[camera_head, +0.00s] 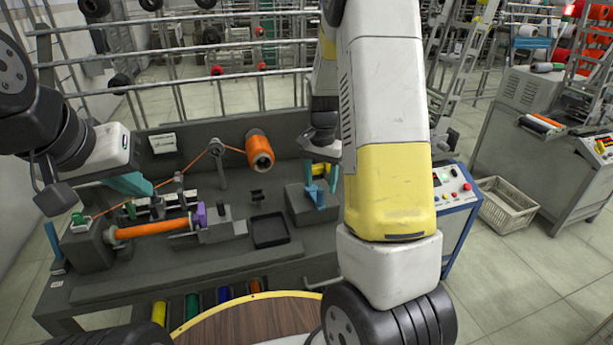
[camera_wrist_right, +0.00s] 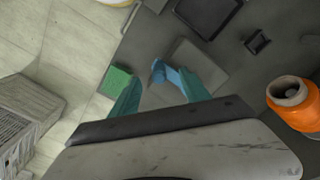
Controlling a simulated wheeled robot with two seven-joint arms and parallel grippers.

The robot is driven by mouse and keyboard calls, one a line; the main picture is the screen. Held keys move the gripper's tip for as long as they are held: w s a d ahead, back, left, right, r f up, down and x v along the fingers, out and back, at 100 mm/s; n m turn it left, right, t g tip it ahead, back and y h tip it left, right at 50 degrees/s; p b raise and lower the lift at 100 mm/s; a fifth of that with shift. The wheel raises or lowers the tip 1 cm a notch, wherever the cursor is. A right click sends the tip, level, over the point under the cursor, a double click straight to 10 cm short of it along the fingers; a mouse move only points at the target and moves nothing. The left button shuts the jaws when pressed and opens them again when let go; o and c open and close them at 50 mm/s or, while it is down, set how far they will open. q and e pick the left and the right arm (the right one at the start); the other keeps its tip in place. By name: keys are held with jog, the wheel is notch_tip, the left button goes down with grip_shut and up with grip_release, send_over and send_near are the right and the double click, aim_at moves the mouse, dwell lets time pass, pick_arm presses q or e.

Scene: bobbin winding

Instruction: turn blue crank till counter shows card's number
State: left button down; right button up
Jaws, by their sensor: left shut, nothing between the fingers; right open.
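The blue crank (camera_wrist_right: 168,73) shows in the right wrist view above a grey box (camera_wrist_right: 200,62). My right gripper (camera_wrist_right: 158,80) is open, with its teal fingers spread on either side of the crank, apparently without gripping it. In the head view the blue crank (camera_head: 318,196) stands at the bench's right part, partly hidden by my right arm. My left gripper (camera_head: 140,187) is shut and empty above the left of the bench. A small white card (camera_head: 163,143) is on the back panel; its writing is too small to read. I cannot make out the counter's number.
An orange thread spool (camera_head: 260,151) sits on the back panel, its thread running left. An orange-wound rod (camera_head: 152,229) with a purple end lies at the bench's left. A black tray (camera_head: 269,231) is mid-bench. A control panel (camera_head: 453,187) stands at right.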

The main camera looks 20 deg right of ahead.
jog(key=shift+r, duration=2.4)
jog(key=shift+s+a+r, duration=0.1)
jog(key=shift+s+r, duration=0.05)
jog(key=shift+r, duration=0.25)
jog(key=s+a+r+n+t+y, duration=0.1)
jog(key=s+a+r+n+t, duration=0.2)
jog(key=s+r, duration=0.5)
jog(key=s+a+r+n+t+y, duration=0.1)
jog(key=s+a+r+n+t, duration=0.2)
jog(key=s, duration=1)
notch_tip(320, 180, up, 5)
jog(key=a+n, duration=0.2)
jog(key=shift+s+f+n, duration=0.15)
jog(key=shift+s+n, duration=0.15)
jog(key=shift+s, duration=0.05)
jog(key=shift+a, duration=0.1)
